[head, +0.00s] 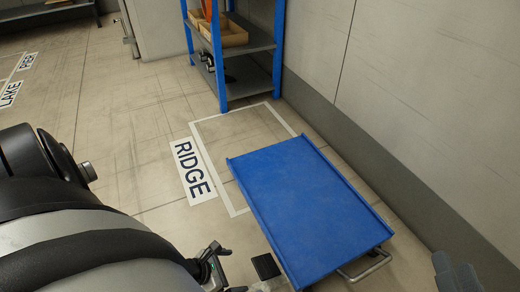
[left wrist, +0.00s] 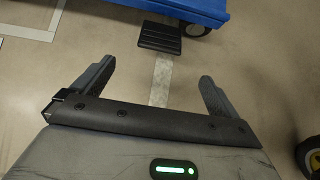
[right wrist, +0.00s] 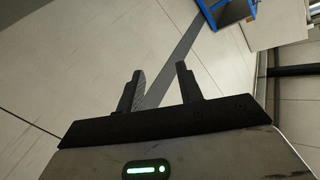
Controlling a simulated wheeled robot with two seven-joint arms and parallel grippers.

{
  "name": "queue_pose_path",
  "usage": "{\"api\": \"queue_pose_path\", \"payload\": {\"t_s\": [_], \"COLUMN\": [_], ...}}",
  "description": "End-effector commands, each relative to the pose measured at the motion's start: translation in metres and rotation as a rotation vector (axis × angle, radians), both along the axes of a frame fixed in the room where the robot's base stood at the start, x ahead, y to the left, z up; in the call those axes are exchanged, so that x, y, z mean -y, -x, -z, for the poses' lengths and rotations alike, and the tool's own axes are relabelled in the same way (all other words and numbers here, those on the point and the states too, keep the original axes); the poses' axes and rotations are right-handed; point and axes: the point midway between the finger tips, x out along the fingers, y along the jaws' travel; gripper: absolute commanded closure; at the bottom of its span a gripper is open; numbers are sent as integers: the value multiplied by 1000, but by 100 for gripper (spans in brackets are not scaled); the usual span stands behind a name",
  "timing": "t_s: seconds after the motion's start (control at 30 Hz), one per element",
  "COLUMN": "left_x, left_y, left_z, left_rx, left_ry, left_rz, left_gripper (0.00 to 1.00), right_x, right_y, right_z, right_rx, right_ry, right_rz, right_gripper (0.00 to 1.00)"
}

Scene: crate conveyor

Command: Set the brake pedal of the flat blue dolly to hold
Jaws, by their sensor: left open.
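In the left wrist view the pedal (left wrist: 160,37) lies beyond my fingertips, beside a dolly wheel (left wrist: 197,28). I cannot tell its exact tilt. My left gripper (left wrist: 157,72) is open and empty, short of the pedal and apart from it. My right gripper (right wrist: 160,71) is open and empty, away from the dolly, facing the wall.
The "RIDGE" floor label (head: 194,171) and a white floor outline (head: 201,147) lie left of and behind the dolly. A blue-framed shelf (head: 235,45) stands behind. A wall (head: 410,120) runs along the right. The floor to the left is largely clear.

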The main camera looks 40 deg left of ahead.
Motion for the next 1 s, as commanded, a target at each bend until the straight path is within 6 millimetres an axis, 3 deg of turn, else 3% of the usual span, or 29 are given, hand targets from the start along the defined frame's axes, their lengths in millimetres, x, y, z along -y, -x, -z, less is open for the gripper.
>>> {"api": "queue_pose_path", "payload": {"t_s": [0.07,0.27,0.53,0.7,1.0], "left_x": [6,18,29,32,33], "left_y": [-14,-42,-70,-76,-77], "left_z": [19,50,78,84,84], "left_rx": [3,3,0,-1,-1], "left_ry": [1,2,2,3,3], "left_rz": [-1,-2,-3,-3,-3], "left_gripper": [1,1,1,1,1], "right_x": [1,8,7,6,5], "right_y": [-6,-21,-11,-3,-2], "right_z": [-3,-44,-90,-102,-105], "right_rx": [78,447,860,973,992], "right_ry": [1,99,187,208,211], "right_rz": [5,52,87,93,94], "right_gripper": [64,64,64,64,64]}}
